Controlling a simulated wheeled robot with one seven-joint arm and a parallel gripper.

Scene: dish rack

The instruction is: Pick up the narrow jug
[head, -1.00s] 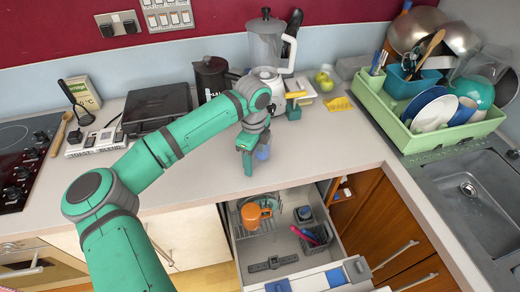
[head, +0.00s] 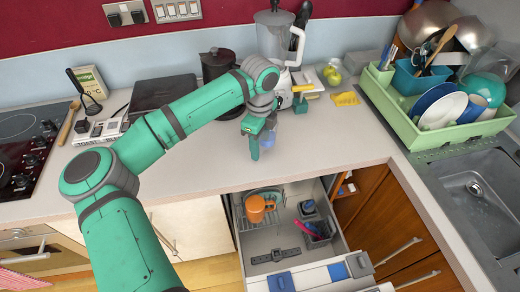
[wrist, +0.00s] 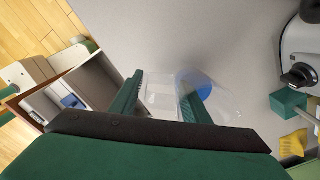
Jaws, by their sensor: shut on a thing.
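The narrow jug is clear with a blue part. In the wrist view the jug (wrist: 225,100) lies between and beyond my green fingers, its blue disc at the far side. In the head view the jug (head: 268,139) shows as a small bluish shape just right of the fingers, over the counter's front part. My gripper (head: 254,150) points down and is shut on the jug; its fingers also show in the wrist view (wrist: 160,92). Much of the jug is hidden by the fingers, and I cannot tell whether it touches the counter.
An open drawer with an orange mug (head: 255,208) lies below the counter edge. A blender (head: 275,42) and dark kettle (head: 217,65) stand behind. A green dish rack (head: 400,105) is at right beside the sink (head: 478,195). The counter (head: 335,140) right of my gripper is clear.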

